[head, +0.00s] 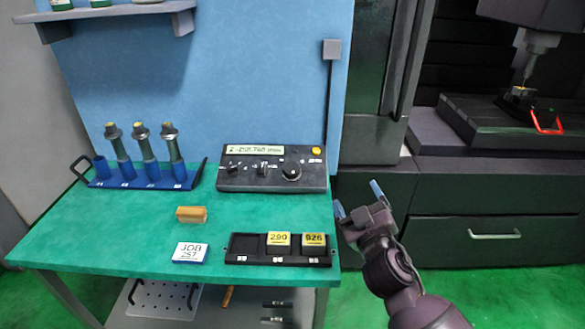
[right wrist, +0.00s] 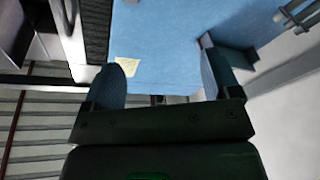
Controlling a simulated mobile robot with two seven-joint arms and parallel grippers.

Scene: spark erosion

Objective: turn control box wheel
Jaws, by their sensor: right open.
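The control box (head: 270,169) is a dark grey console at the back right of the green table. It has a lit display, a yellow button and several knobs. Its wheel (head: 291,171) is the largest black dial, on the right part of the panel. My right gripper (head: 358,200) is open and empty, to the right of the table's edge and apart from the box. In the right wrist view its two blue fingers (right wrist: 166,85) are spread, with blue wall panel behind them. The control box cannot be made out there. My left gripper is not in view.
A blue rack (head: 133,184) with several tool holders stands left of the box. A brown block (head: 191,214), a JOB card (head: 190,252) and a black tray (head: 246,260) with two yellow-labelled blocks lie in front. The machine (head: 500,150) is at right.

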